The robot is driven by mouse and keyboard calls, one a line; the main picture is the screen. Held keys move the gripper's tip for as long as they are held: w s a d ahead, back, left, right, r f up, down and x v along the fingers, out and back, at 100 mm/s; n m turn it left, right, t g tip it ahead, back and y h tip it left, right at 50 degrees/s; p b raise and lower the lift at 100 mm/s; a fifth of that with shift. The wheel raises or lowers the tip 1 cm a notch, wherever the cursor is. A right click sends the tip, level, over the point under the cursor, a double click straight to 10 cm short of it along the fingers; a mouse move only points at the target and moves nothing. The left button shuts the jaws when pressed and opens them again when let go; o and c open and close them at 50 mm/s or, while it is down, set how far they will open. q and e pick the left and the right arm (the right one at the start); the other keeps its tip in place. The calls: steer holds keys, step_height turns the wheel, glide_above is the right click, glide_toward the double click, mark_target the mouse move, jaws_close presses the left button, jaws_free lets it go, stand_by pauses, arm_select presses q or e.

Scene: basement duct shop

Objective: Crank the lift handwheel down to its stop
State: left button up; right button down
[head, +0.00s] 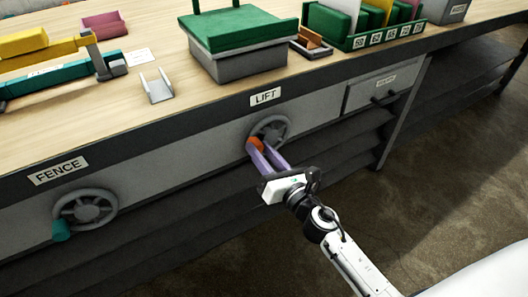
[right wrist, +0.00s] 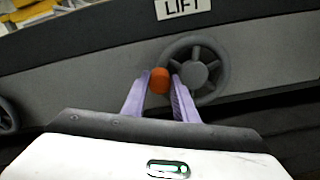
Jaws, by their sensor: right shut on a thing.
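The lift handwheel (head: 272,129) is a grey spoked wheel on the front of the bench, under the LIFT label (head: 265,97). Its orange crank knob (head: 254,145) sits at the wheel's lower left in the head view. My right gripper (head: 262,151) is shut on the orange knob with its purple fingers. In the right wrist view the knob (right wrist: 159,79) lies between the fingertips, at the left side of the handwheel (right wrist: 195,72). The fingers hide part of the wheel's lower rim. The green-topped lift platform (head: 238,30) stands on the bench above. My left gripper is not in view.
A second grey handwheel (head: 86,210) with a teal knob (head: 61,230) is at the left under the FENCE label (head: 58,171). A drawer (head: 372,87) with a dark handle is right of the lift wheel. A green rack (head: 365,30) stands on the bench. Floor at the right is clear.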

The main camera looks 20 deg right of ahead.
arm_select(q)
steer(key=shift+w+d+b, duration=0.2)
steer(key=shift+b, duration=0.35)
arm_select(e)
steer(key=shift+a+f+n, duration=0.2)
steer(key=shift+f+n, duration=0.55)
steer(key=shift+n, duration=0.35)
steer(key=shift+s, duration=0.1)
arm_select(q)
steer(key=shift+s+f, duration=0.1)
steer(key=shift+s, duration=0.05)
arm_select(e)
steer(key=c, duration=1.4)
jaws_free()
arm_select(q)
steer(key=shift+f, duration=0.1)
arm_select(e)
steer(key=shift+d, duration=0.1)
arm_select(q)
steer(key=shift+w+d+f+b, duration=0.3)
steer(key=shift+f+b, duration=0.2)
steer(key=shift+b, duration=0.55)
arm_select(e)
steer(key=s+d, duration=0.1)
steer(key=s, duration=0.9)
steer(key=shift+d, duration=0.3)
